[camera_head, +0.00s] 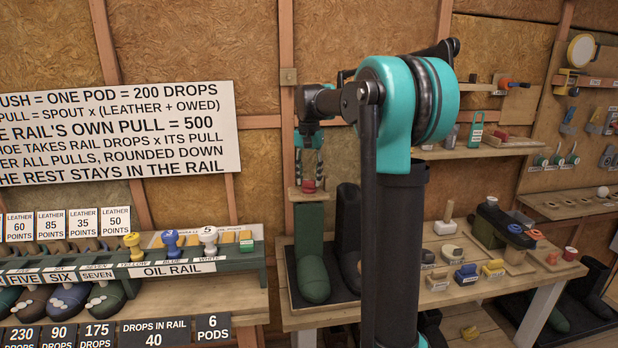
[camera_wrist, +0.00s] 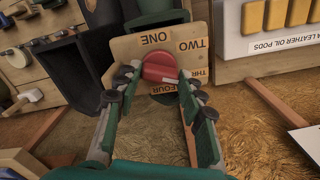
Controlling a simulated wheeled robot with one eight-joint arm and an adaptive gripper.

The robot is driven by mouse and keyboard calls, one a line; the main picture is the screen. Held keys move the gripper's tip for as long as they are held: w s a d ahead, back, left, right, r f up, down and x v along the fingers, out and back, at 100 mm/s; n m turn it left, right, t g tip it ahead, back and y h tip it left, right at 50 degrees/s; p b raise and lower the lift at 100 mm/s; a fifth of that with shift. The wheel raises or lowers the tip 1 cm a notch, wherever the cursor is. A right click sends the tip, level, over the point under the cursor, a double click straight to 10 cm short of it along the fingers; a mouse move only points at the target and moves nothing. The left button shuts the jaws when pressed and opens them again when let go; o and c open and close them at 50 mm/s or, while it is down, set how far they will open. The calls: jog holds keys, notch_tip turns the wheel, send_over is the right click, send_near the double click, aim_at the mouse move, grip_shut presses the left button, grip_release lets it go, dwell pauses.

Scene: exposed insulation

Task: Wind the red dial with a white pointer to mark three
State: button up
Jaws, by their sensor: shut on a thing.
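The red dial (camera_wrist: 158,66) sits on a wooden plate (camera_wrist: 122,48) marked ONE, TWO, THREE and FOUR, upside down in the wrist view. THREE is partly covered by a finger. My gripper (camera_wrist: 160,73) is shut on the dial, one finger on each side. I cannot make out clearly where the white pointer points. In the head view the red dial (camera_head: 308,186) is small, on its plate (camera_head: 297,195) above a tall green boot (camera_head: 311,250). My gripper (camera_head: 308,167) reaches down onto it from above.
A dark boot (camera_head: 348,215) stands right of the green one. The oil rail (camera_head: 180,268) with yellow, blue and white plungers is at left. A wooden bench (camera_head: 455,250) with several small blocks is at right. A large sign (camera_head: 115,135) hangs on the wall.

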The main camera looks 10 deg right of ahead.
jog(key=shift+m, duration=0.7)
jog(key=o, duration=1.2)
jog(key=shift+c, duration=0.2)
notch_tip(320, 180, up, 12)
